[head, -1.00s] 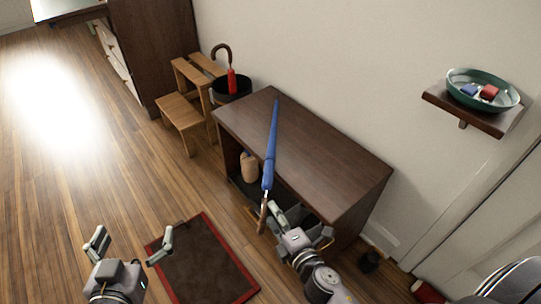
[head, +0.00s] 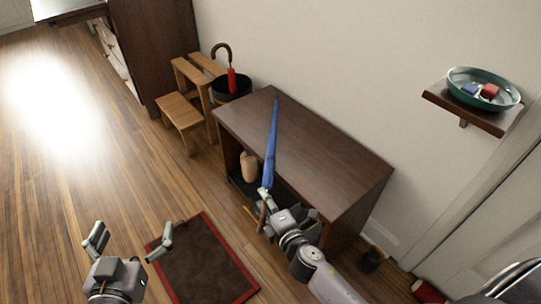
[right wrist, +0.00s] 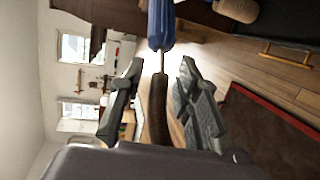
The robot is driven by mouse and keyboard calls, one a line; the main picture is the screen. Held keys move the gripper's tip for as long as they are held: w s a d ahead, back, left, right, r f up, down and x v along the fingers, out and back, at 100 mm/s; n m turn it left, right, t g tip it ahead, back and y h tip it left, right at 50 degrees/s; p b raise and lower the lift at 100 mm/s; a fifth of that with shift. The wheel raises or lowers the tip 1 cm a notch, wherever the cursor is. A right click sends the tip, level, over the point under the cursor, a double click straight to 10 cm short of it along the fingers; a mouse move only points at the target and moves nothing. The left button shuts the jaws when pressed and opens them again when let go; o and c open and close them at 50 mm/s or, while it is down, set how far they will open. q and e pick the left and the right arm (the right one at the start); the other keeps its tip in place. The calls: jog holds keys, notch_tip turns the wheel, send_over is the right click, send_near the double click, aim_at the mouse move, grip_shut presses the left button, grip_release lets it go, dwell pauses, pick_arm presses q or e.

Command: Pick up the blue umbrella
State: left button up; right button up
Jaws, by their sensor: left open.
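The blue umbrella (head: 271,150) lies across the dark wooden cabinet, its blue end and brown handle (head: 262,218) reaching out past the front edge. My right gripper (head: 266,200) is at the handle just below the blue canopy. In the right wrist view the brown handle (right wrist: 159,108) lies between the two fingers (right wrist: 160,72), with gaps on both sides, and the canopy (right wrist: 160,25) is beyond the fingertips. My left gripper (head: 133,232) is open and empty, low at the left over the floor, far from the umbrella.
The cabinet (head: 330,165) has an open front with a tan bottle (head: 248,167) inside. A red-edged mat (head: 205,265) lies before it. A black bin (head: 230,88) with a red umbrella (head: 231,78) and a wooden step stool (head: 182,112) stand behind left. A wall shelf (head: 475,110) holds a green bowl (head: 460,91).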

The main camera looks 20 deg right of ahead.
grip_shut()
dwell(0.6)
